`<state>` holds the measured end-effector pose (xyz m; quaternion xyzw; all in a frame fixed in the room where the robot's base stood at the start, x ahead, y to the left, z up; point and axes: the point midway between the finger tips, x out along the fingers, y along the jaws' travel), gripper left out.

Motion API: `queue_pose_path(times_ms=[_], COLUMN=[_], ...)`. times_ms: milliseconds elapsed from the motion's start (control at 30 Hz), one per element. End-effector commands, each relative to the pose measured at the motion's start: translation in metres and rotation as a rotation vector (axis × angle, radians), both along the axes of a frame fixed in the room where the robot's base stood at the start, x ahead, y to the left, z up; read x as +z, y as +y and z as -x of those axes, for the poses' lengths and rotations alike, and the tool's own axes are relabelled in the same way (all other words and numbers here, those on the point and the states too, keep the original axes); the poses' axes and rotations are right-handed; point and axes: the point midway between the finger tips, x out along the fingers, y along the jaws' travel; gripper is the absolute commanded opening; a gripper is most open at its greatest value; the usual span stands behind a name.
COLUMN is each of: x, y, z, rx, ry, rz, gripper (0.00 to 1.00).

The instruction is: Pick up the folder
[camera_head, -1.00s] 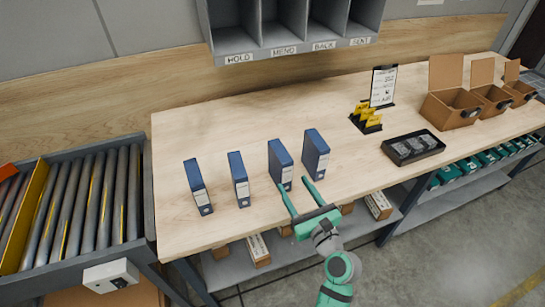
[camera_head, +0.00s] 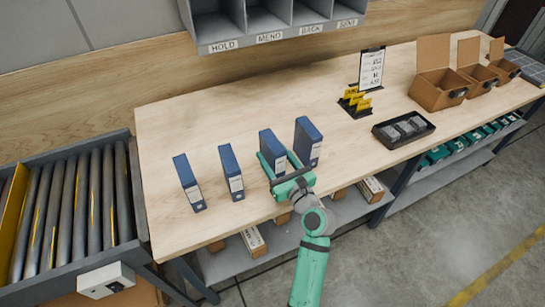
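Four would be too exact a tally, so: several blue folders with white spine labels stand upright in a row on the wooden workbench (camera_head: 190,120). From the left they are a first folder (camera_head: 188,182), a second folder (camera_head: 231,172), a third folder (camera_head: 271,146) and a rightmost folder (camera_head: 308,140). My green gripper (camera_head: 276,154) is at the third folder, with one finger along each side of it. The fingers are spread about as wide as before. The gripper hides the folder's lower front, and I cannot tell whether the fingers touch it.
Grey pigeonholes (camera_head: 275,40) hang above the bench. A roller conveyor (camera_head: 75,210) stands at the left. A black tray (camera_head: 403,129), a clipboard stand (camera_head: 371,68) and open cardboard boxes (camera_head: 440,88) are at the right. The bench behind the folders is clear.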

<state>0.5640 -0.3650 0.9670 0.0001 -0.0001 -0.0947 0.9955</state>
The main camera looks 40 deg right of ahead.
Motion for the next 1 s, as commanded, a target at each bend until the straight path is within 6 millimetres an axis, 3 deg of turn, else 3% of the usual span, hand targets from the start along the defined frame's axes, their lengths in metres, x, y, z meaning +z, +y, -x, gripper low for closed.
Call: queue_pose_path(times_ms=[300, 533, 767, 1000], x=[0.003, 0.002, 0.002, 0.003], y=[-0.006, -0.006, -0.006, -0.006], z=[-0.04, -0.043, -0.042, -0.042], rx=[0.002, 0.001, 0.001, 0.0], ry=[0.0, 0.001, 0.0, -0.001], rz=[0.0, 0.0, 0.0, 0.001], gripper=[0.53, 0.53, 0.03, 0.03])
